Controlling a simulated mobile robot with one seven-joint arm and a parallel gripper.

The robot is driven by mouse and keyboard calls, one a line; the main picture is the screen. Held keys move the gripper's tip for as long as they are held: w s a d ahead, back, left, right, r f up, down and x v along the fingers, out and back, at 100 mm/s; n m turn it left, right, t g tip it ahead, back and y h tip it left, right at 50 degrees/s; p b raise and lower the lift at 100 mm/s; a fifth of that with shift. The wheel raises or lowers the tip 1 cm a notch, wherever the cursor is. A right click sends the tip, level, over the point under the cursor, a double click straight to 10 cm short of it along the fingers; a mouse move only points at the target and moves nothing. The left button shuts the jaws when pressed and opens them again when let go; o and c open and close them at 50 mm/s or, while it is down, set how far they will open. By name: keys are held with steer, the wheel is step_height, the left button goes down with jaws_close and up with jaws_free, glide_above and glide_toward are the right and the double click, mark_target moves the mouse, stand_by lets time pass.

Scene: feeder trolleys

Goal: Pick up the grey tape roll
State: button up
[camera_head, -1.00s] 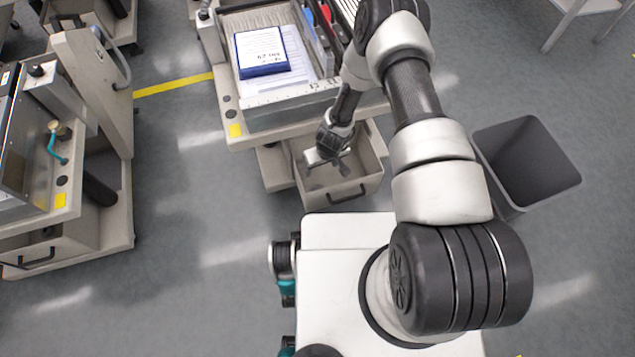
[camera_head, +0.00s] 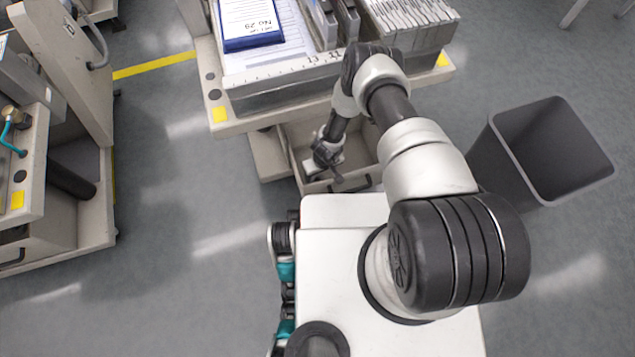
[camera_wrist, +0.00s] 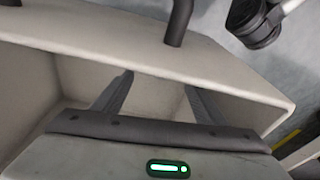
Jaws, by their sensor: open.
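I cannot make out the grey tape roll in either current view. My gripper (camera_head: 333,176) is at the open drawer (camera_head: 309,187) under the middle trolley, with its end inside the drawer's outline. In the wrist view, the two dark fingers of my gripper (camera_wrist: 160,88) are apart, with nothing visible between them. They point into the pale drawer, whose front rim (camera_wrist: 105,37) crosses the picture beyond them. My gripper body and arm hide part of the drawer's inside.
The middle trolley (camera_head: 270,121) carries a blue-framed card (camera_head: 250,22), papers and files above the drawer. A dark open bin (camera_head: 505,150) stands to the right. Another trolley (camera_head: 80,210) stands at the left, with clear grey floor between.

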mark_target(318, 180)
steer(key=f+b, duration=0.1)
steer(key=f, duration=0.1)
steer(key=f+b, duration=0.1)
steer(key=f, duration=0.1)
steer(key=a+f+b, duration=0.1)
steer(key=f, duration=0.1)
steer(key=shift+w+f, duration=0.3)
steer(key=shift+f, duration=0.05)
steer(key=shift+r, duration=0.1)
steer(key=c, duration=1.1)
